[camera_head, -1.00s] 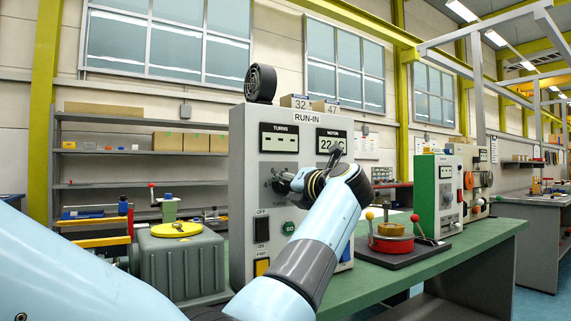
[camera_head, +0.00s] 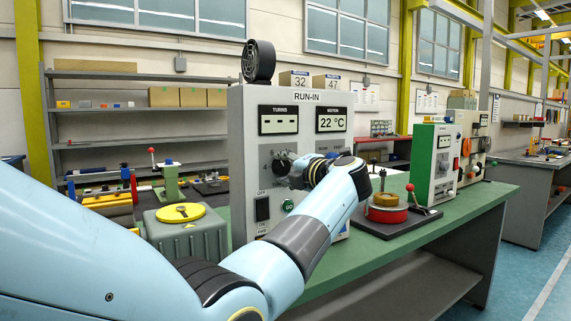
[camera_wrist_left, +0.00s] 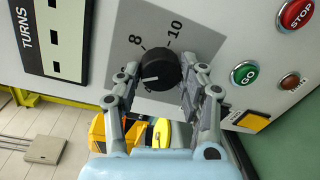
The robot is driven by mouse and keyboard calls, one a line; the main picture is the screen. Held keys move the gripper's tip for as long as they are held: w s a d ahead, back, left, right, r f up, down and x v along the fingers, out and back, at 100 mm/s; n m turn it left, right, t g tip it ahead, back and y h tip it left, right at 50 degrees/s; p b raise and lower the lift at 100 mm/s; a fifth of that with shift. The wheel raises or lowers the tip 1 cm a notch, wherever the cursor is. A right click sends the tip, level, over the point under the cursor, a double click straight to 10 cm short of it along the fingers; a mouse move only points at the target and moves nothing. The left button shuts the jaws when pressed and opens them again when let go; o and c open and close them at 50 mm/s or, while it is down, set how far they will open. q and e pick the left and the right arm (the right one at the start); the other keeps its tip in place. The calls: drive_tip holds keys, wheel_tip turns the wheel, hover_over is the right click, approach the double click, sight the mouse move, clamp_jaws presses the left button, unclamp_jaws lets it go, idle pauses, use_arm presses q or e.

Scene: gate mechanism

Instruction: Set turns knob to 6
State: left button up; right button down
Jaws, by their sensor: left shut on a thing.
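The turns knob (camera_wrist_left: 158,70) is a black round dial with a white pointer line on the grey run-in panel (camera_head: 238,150). My left gripper (camera_head: 290,172) reaches it from the right in the head view. In the left wrist view its two fingers (camera_wrist_left: 160,84) are shut on the knob, one on each side. The pointer faces left in that view, below the printed 8; 10 is at the upper right. The number at the pointer's tip is not readable. The turns display (camera_head: 278,119) shows only dashes. My right gripper is not in view.
The green GO button (camera_wrist_left: 244,73) and red STOP button (camera_wrist_left: 296,13) sit beside the knob. A grey box with a yellow disc (camera_head: 181,212) stands left of the panel. A red-and-brass fixture (camera_head: 386,208) stands right on the green bench (camera_head: 440,222).

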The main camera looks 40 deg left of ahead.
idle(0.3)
use_arm(q)
drive_tip(key=o, duration=1.2)
drive_tip(key=v, duration=0.7)
drive_tip(key=shift+s+d, duration=0.1)
drive_tip(key=shift+d, duration=0.15)
